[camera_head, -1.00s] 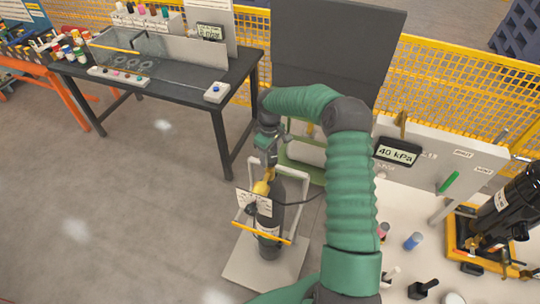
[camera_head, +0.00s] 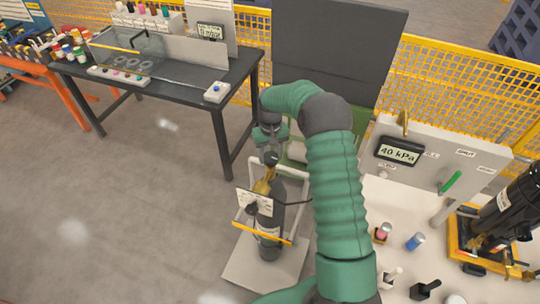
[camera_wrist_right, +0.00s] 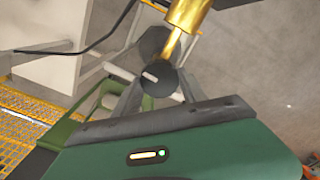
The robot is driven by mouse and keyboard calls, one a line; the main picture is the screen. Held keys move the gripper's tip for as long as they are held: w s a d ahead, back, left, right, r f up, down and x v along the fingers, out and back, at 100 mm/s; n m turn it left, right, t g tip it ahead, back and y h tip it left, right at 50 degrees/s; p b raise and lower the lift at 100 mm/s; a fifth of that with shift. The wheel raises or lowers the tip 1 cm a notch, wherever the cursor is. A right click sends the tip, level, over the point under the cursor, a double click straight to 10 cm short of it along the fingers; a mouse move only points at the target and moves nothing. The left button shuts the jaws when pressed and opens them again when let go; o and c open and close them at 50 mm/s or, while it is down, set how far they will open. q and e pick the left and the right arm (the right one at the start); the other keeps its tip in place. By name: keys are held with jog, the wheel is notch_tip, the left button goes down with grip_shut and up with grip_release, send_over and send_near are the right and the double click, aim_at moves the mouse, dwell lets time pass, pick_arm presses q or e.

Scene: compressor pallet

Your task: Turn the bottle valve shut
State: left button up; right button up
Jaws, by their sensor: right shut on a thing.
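The bottle (camera_head: 268,222) stands upright in a white frame on a small base, a brass valve body (camera_head: 264,184) on top. A dark round valve knob (camera_head: 271,158) sits above the brass. My right gripper (camera_head: 270,151) reaches down onto the knob from above. In the right wrist view the knob (camera_wrist_right: 155,77), with a pale mark on its face, lies between the fingers, and the gold stem (camera_wrist_right: 178,42) runs away from it. The gripper is shut on the knob; the fingers partly cover its sides. My left gripper is not in view.
A panel gauge (camera_head: 399,151) at right reads 40 kPa, near a green lever (camera_head: 450,183). A white table (camera_head: 400,235) with small parts is right of my arm. A dark workbench (camera_head: 160,70) stands at back left. The floor left of the bottle is clear.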

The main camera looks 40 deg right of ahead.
jog(key=m, duration=0.4)
jog(key=shift+s+f+m, duration=0.15)
jog(key=shift+m, duration=0.15)
jog(key=m, duration=0.3)
jog(key=shift+a+m, duration=0.1)
jog(key=shift+m, duration=0.3)
jog(key=m, duration=0.4)
jog(key=shift+m+p, duration=0.45)
jog(key=shift+m, duration=1.75)
jog(key=o, duration=1.4)
jog(key=shift+c, duration=0.2)
jog(key=shift+w, duration=0.2)
